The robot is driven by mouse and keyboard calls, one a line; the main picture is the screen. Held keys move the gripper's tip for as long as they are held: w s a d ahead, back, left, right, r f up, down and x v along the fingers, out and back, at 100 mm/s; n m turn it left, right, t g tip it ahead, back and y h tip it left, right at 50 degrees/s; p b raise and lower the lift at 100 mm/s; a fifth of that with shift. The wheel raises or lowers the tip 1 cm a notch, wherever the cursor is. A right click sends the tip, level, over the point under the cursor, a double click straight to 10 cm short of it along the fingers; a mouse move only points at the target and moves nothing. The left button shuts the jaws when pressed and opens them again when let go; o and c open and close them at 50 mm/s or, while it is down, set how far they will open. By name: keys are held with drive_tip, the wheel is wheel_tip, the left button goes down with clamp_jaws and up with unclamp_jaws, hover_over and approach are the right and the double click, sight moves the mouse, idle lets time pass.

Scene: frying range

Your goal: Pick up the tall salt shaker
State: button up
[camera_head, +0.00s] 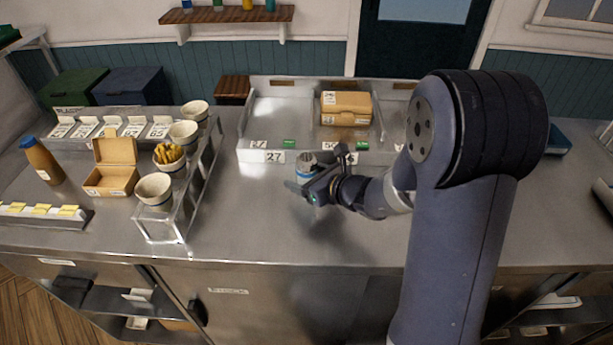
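My gripper (303,190) reaches in from the right, low over the steel counter, with its fingers pointing left. No other shaker can be made out for certain.
A divided metal tray (262,155) with a closed box (346,107) lies behind. The front counter is clear.

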drive_tip(key=c, duration=1.4)
